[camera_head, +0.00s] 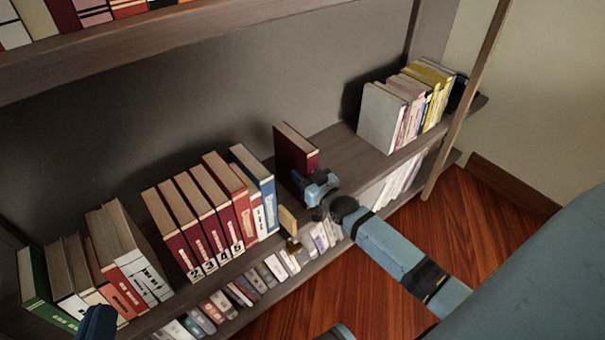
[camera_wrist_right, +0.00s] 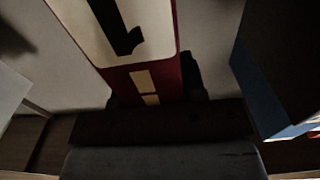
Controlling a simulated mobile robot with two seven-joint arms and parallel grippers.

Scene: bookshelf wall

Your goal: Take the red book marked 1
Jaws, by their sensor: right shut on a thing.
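The red book (camera_head: 296,152) stands upright in the head view, apart from the row and to the right of the blue book. In the right wrist view its red spine and white label with a black 1 (camera_wrist_right: 150,70) fill the top middle. My right gripper (camera_head: 312,186) is shut on this book at its front, with dark fingers at either side of the spine. I cannot tell whether the book's bottom touches the shelf. My left gripper (camera_head: 97,322) shows only as a dark blue piece at the lower left edge; its fingers are hidden.
Red books marked 2 to 5 (camera_head: 195,220) stand left of a blue book (camera_head: 254,176). More books (camera_head: 125,255) stand further left and a pale group (camera_head: 380,118) at right. Small books line the lower shelf; a post (camera_head: 465,100) stands right.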

